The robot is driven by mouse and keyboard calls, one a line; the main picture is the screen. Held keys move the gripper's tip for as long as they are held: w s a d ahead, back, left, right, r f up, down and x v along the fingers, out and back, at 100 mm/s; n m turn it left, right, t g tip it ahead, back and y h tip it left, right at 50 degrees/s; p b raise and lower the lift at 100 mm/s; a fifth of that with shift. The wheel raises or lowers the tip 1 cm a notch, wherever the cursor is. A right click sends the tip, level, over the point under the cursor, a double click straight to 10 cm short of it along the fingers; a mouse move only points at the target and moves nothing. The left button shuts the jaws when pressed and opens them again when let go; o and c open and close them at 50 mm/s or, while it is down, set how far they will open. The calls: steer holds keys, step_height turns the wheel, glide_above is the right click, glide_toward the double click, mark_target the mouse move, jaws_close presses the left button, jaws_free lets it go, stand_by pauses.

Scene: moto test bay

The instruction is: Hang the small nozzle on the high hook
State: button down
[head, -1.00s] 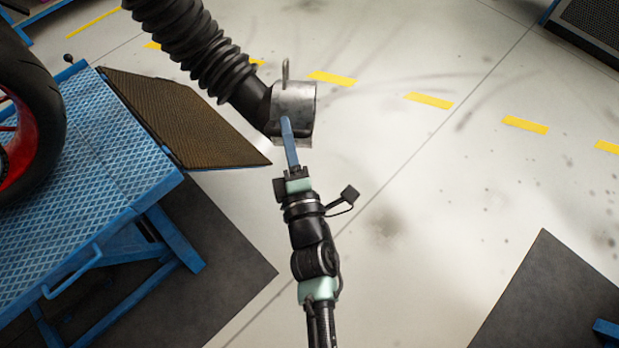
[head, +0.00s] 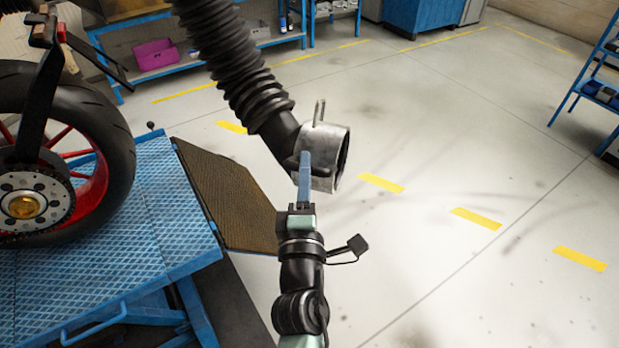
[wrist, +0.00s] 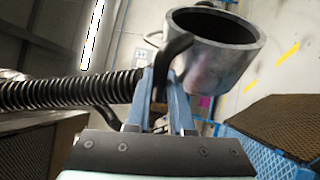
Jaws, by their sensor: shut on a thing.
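The small nozzle (head: 325,160) is a short, open-ended grey metal cylinder at the end of a thick black ribbed hose (head: 240,75). A small metal loop (head: 319,111) stands up from its top. My gripper (head: 304,160) is shut on the nozzle's black handle, and its blue fingers reach up to it. In the wrist view the nozzle (wrist: 212,45) opens toward the upper part of the picture, and my gripper (wrist: 163,80) closes around the curved black handle (wrist: 172,55). The nozzle is held in the air. I cannot make out the high hook in either current view.
A blue lift table (head: 110,230) with a motorcycle wheel (head: 70,150) and a brown mesh ramp (head: 225,195) stands at left. A blue shelf with a magenta bin (head: 155,54) is behind. A blue rack (head: 600,85) stands far right. The floor right of the nozzle is clear.

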steer(key=w+a+r+t+p, duration=0.15)
steer(key=a+r, duration=0.35)
steer(key=r, duration=0.5)
steer(key=s+a+r+h+p, duration=0.15)
steer(key=a+r, duration=0.25)
steer(key=r, duration=0.7)
steer(key=w+a+r+t+p, duration=0.15)
steer(key=a+r, duration=0.35)
steer(key=r, duration=0.5)
steer(key=s+a+r+p, duration=0.1)
steer(key=s+a+r, duration=0.15)
steer(key=r, duration=0.55)
steer(key=s+a+r+p, duration=0.2)
steer(key=s+r, duration=0.1)
steer(key=r, duration=0.4)
steer(key=s+r+n+t+y+p, duration=0.1)
steer(key=s+r+y+p, duration=0.1)
steer(key=s+r, duration=0.8)
steer(key=shift+h, duration=0.25)
steer(key=shift+w+d+r+b, duration=0.1)
steer(key=shift+w+d+r, duration=0.2)
steer(key=shift+d, duration=0.3)
steer(key=shift+w+d+r+b, duration=0.1)
steer(key=shift+w+d+r, duration=0.2)
steer(key=shift+d, duration=0.35)
steer(key=shift+w+d+r+b, duration=0.1)
steer(key=shift+w+d+r, duration=0.15)
steer(key=shift+d, duration=0.35)
steer(key=shift+w+f, duration=0.1)
steer(key=shift+f, duration=0.05)
